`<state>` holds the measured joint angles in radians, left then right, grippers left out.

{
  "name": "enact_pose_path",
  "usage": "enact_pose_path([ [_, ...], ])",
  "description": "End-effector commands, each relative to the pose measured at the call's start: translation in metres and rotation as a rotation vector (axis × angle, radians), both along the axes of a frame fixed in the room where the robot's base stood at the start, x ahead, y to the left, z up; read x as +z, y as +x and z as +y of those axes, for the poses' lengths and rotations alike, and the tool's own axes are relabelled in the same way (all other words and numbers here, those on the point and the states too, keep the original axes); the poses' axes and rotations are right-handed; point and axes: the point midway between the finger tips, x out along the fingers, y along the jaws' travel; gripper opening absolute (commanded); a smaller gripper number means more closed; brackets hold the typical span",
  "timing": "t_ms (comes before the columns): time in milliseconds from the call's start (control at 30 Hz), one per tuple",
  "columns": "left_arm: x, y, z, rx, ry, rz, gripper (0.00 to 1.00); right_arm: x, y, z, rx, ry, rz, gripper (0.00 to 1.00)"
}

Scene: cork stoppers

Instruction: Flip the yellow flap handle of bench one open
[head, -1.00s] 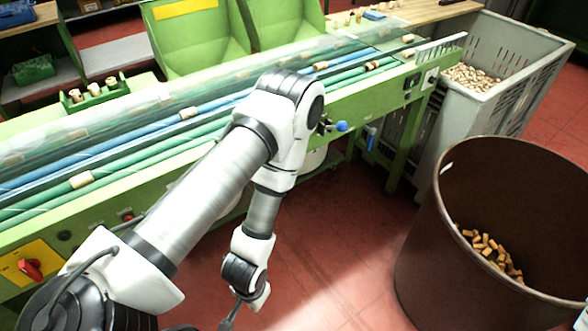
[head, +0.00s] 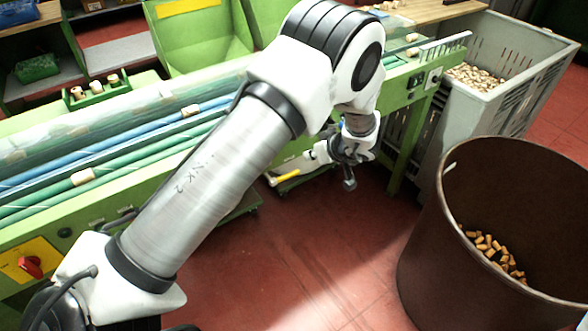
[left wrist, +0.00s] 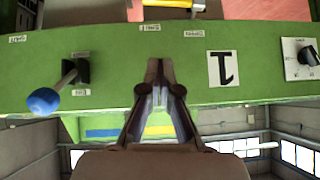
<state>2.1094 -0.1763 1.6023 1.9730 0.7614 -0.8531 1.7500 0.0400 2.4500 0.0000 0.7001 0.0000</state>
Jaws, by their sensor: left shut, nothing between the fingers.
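A yellow handle (head: 285,177) sits on a white fitting below the front of the green bench (head: 200,160), left of my left gripper. My left gripper (head: 349,183) hangs in front of the bench, partly hidden by its own arm, apart from the yellow handle. In the left wrist view, which is upside down, its fingers (left wrist: 160,66) are together and empty. They are in front of the green panel, beside a black "1" label (left wrist: 222,68). A yellow strip (left wrist: 168,3) shows at that view's top edge; I cannot tell whether it is the handle. My right gripper is not in view.
A blue-knobbed lever (left wrist: 45,100) and a dial (left wrist: 303,58) are on the panel. A brown barrel (head: 480,220) with corks and a grey crate (head: 500,85) stand at the right. The red floor (head: 300,260) left of the barrel is clear.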

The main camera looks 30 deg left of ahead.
Motion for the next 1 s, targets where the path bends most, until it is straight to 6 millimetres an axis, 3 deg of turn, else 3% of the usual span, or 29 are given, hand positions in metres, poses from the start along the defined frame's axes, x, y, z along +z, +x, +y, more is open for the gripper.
enact_pose_path([
  [233,-0.016,0.004,0.014,0.003,-0.001,0.002,0.00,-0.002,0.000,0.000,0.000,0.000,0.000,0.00],
  [600,-0.072,0.020,0.069,0.003,-0.001,0.002,0.00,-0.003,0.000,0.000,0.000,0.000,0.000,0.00],
  [800,-0.103,0.018,0.069,-0.001,0.000,0.003,0.00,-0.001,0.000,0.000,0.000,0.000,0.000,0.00],
  [1000,-0.111,0.018,0.069,0.000,0.000,0.000,0.00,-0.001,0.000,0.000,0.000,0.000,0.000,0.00],
])
